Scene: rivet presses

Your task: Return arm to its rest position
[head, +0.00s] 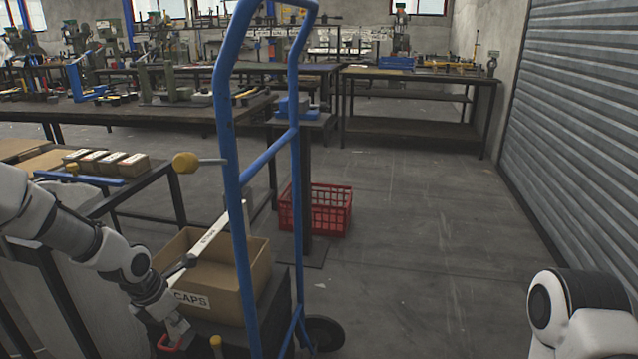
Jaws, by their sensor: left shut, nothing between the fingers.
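My left arm (85,240) comes in from the left and reaches down in front of an open cardboard box (218,302) marked "CAPS". My left gripper (176,334) is at the lower left, low beside the front of the box. Its fingers look shut, with nothing seen between them. A small red part (168,344) shows right at the fingertips; I cannot tell whether they touch it. My right arm (585,315) shows only as a white and black link at the lower right corner; its gripper is outside the view.
A blue hand truck frame (229,150) stands upright in front of the box. A bench with several small boxes (125,165) is at the left. A red crate (330,212) sits on the floor behind. The floor on the right is clear up to the shutter (580,120).

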